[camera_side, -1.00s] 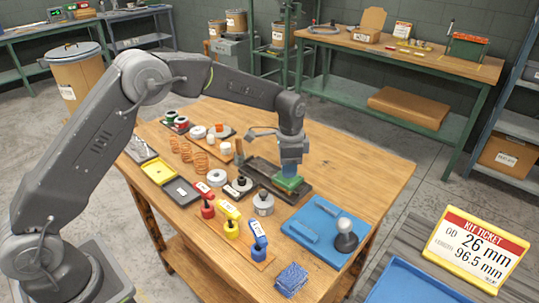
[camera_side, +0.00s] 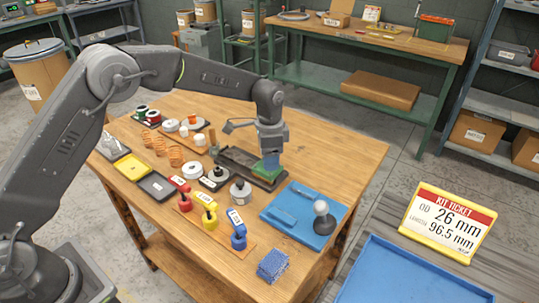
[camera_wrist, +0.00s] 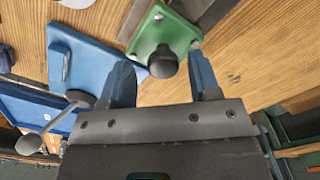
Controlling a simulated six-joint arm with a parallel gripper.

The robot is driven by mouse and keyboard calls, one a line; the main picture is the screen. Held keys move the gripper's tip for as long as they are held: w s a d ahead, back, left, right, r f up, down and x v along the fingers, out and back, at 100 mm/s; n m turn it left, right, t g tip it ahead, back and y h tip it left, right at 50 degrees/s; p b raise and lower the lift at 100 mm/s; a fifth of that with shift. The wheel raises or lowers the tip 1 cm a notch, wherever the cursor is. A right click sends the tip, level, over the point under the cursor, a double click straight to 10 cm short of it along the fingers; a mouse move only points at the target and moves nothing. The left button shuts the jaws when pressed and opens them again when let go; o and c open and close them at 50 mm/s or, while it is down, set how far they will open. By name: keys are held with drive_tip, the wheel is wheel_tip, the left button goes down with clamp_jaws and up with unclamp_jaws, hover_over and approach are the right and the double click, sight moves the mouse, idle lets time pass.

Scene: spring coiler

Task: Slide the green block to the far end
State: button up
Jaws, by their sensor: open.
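The green block (camera_side: 271,174) sits at the near right end of a long dark track (camera_side: 236,160) on the wooden table. In the wrist view the green block (camera_wrist: 160,32) carries a dark round knob (camera_wrist: 163,63). My gripper (camera_side: 268,158) is right above the block in the side view. In the wrist view my gripper (camera_wrist: 160,62) is open, its blue fingers on either side of the knob with gaps showing. The side view hides the knob behind the fingers.
A blue board (camera_side: 290,222) with a grey ball-topped handle (camera_side: 323,215) stands right of the track. Red, yellow and blue pieces stand on a wooden strip (camera_side: 205,222) in front. Copper coils (camera_side: 174,156) and small cylinders are to the left.

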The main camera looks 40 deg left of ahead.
wheel_tip(320, 180, up, 14)
idle(0.5)
drive_tip(key=shift+f, duration=0.1)
drive_tip(key=s+a+r+n+t, duration=0.1)
drive_tip(key=s+a+r+n, duration=0.1)
drive_tip(key=s+r, duration=0.45)
drive_tip(key=s+a+r+n+t, duration=0.2)
drive_tip(key=s+a+r, duration=0.1)
drive_tip(key=s, duration=0.7)
drive_tip(key=s+a+f+n+t, duration=0.1)
drive_tip(key=s+f+n, duration=0.1)
drive_tip(key=s, duration=0.6)
drive_tip(key=s+a+f+n+t, duration=0.1)
drive_tip(key=s+f+n, duration=0.2)
drive_tip(key=s, duration=0.5)
drive_tip(key=shift+s+f+t, duration=0.3)
drive_tip(key=shift+s+f, duration=0.05)
drive_tip(key=shift+f, duration=0.05)
